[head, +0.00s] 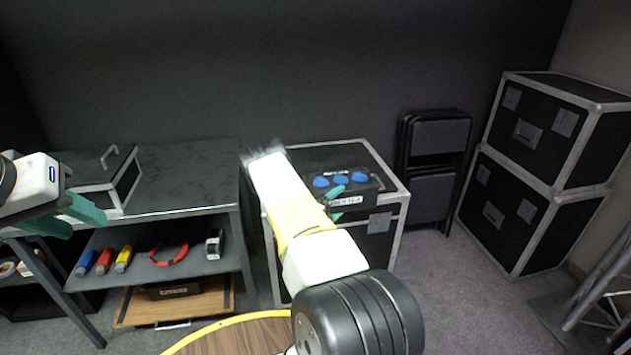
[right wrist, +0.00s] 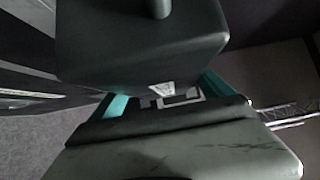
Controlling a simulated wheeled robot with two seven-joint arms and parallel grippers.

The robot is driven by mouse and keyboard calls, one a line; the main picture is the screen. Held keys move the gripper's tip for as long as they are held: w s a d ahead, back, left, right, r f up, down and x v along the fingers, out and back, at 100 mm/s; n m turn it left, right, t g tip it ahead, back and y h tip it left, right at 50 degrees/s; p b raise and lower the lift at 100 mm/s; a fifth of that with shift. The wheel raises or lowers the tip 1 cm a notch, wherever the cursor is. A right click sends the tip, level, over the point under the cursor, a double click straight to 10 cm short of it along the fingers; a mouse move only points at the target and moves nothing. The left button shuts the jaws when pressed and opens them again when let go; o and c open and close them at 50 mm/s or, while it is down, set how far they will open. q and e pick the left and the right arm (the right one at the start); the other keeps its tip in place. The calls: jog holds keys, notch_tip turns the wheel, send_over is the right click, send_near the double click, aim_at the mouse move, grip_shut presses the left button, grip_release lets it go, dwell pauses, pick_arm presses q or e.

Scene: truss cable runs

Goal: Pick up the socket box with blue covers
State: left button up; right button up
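The socket box with blue covers (head: 371,196) is a dark box with several round blue covers on its upper face and a pale label on its front. It sits on the black flight case in the head view. My right gripper (head: 337,204) is at its front, with teal fingers spread apart; the arm hides part of the box. In the right wrist view the fingers (right wrist: 166,96) stand wide apart; a dark block above hides much, and contact is unclear. My left gripper (head: 72,218) is at the far left, above the shelf unit, fingers apart and empty.
The flight case (head: 401,192) stands against the wall beside a shelf unit (head: 185,185) holding a small case (head: 128,180), coloured tools and a red ring (head: 169,260). Folded chairs (head: 435,165) and stacked cases (head: 540,165) stand right. A round wooden top (head: 235,338) is in front.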

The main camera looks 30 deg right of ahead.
jog(key=c, duration=0.4)
jog(key=shift+r, duration=0.15)
jog(key=shift+c, duration=1)
jog(key=shift+r, duration=0.1)
jog(key=shift+w+r, duration=0.1)
jog(key=shift+r, duration=1.55)
jog(key=s+a+r, duration=0.1)
jog(key=s+a, duration=1)
jog(key=w+a+r+n+t+y, duration=0.1)
jog(key=a+r+n+t+y, duration=0.2)
jog(key=a+r, duration=0.3)
jog(key=w+a+r+n+t+y, duration=0.1)
jog(key=a+r+n+t+y, duration=0.3)
jog(key=a, duration=1)
jog(key=shift+a+r+n+t+y, duration=0.3)
jog(key=shift+r+t+y, duration=0.2)
jog(key=shift+r+t, duration=0.3)
